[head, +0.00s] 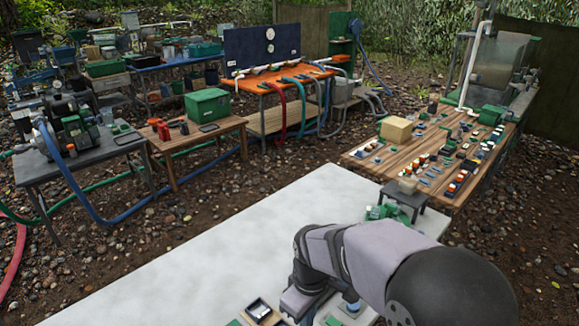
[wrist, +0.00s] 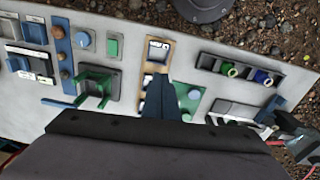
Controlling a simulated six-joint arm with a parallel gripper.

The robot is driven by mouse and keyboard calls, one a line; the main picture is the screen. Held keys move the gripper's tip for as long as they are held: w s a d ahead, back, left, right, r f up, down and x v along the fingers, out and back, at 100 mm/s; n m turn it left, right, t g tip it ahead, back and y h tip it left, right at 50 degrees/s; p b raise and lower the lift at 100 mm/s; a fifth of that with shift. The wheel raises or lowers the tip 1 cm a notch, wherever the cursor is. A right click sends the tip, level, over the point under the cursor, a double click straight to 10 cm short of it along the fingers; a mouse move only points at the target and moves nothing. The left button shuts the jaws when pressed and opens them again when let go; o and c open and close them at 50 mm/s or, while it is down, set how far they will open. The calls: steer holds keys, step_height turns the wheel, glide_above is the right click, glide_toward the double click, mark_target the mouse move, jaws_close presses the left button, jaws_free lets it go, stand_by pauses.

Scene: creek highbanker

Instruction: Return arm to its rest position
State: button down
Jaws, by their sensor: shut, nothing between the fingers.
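My gripper (wrist: 160,98) shows at the lower middle of the wrist view, its dark fingers together with nothing between them. It points over a pale panel (wrist: 222,72) that carries several small fixtures. A tan frame (wrist: 158,50) lies just past the fingertips. A green bracket (wrist: 95,88) is to their left, and a green plate (wrist: 194,98) is close on their right. I cannot tell whether the fingers touch anything. In the head view my arm reaches in from the bottom right and bends down at the pale table's near edge; the fingertips are hidden there.
The pale table top (head: 190,262) is mostly bare left of my arm. A small dark stand (head: 404,199) and green pieces (head: 384,212) are just behind my arm. A wooden bench (head: 372,152) with several small parts stands at the right. In the wrist view, a rack (wrist: 250,70) holds green and blue rings.

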steer(key=s+d+m, duration=0.9)
steer(key=s+d, duration=0.2)
steer(key=s, duration=0.1)
steer(key=shift+s+d+f+m+g+p, duration=0.2)
steer(key=shift+m+g+p, duration=0.1)
steer(key=shift+m+p, duration=0.1)
